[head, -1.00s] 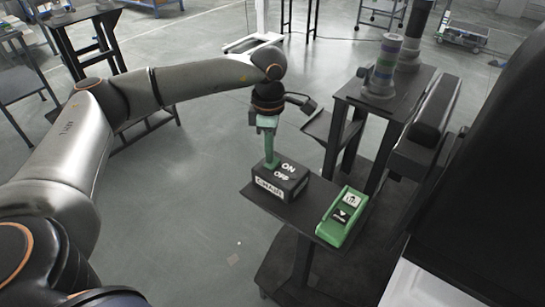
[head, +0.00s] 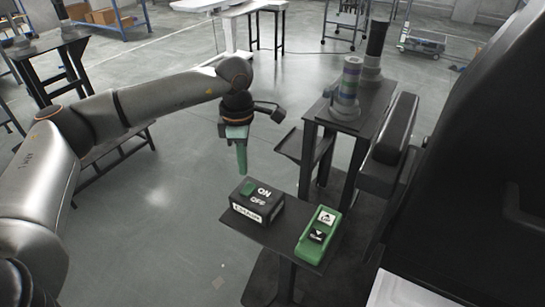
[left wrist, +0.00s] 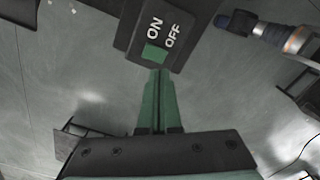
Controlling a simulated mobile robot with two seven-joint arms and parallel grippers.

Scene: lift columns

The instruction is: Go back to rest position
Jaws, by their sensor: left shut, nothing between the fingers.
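My left gripper (head: 241,160) has green fingers pointing down and is shut with nothing between them. In the head view it hangs just behind and above the black ON/OFF box (head: 257,207), apart from it. The box stands on a dark shelf and has a green switch on its top. In the left wrist view, the shut fingers (left wrist: 158,88) point toward the box (left wrist: 166,28), whose green switch (left wrist: 155,53) shows beside the word ON. My right gripper is in neither view.
A green box with up and down buttons (head: 319,237) stands right of the ON/OFF box. A dark table (head: 47,46) stands far left. The floor between is open.

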